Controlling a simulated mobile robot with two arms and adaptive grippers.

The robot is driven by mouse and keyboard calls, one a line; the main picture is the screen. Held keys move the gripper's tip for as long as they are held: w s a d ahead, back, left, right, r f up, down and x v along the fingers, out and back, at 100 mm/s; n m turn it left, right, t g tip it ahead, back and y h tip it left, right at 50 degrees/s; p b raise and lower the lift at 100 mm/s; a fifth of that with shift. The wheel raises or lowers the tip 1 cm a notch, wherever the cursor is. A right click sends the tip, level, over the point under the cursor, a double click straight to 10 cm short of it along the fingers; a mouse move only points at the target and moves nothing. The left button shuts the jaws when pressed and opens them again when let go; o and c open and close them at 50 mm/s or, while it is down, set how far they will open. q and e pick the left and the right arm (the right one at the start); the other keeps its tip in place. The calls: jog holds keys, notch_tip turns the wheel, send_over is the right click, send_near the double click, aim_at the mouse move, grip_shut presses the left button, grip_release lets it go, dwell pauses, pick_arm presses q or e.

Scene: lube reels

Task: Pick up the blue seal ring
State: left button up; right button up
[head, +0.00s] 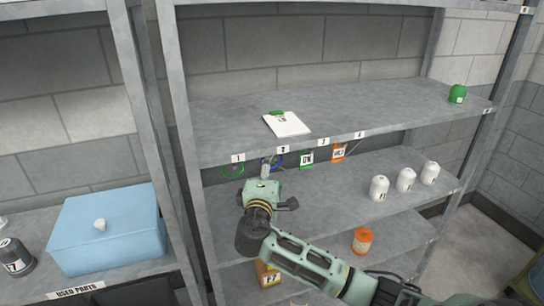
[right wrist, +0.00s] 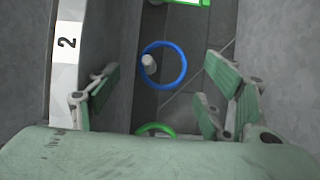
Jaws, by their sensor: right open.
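The blue seal ring (right wrist: 184,66) hangs on a pale peg (right wrist: 149,64) in the right wrist view. In the head view the blue ring (head: 280,160) shows only partly, under the shelf edge near label 2, behind my right gripper (head: 268,164). My right gripper (right wrist: 164,90) is open, with its fingers apart to the left and right of the ring in the wrist picture. The ring appears beyond the fingertips, and I see no contact. My left gripper is not in view.
A green ring (head: 232,170) hangs beside the blue one, near label 1. A green tag (head: 307,157) and an orange tag (head: 338,152) hang to the right. White bottles (head: 406,180) stand on the shelf below. The shelf edge (right wrist: 66,75) runs close to the gripper's left finger.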

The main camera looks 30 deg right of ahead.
jog(key=p+x, duration=0.3)
jog(key=x, duration=0.3)
jog(key=shift+w+f, duration=0.1)
jog(key=shift+w, duration=0.15)
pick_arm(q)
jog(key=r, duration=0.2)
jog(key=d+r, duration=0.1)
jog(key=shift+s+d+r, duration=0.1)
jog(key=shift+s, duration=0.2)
pick_arm(e)
jog(key=c, duration=0.9)
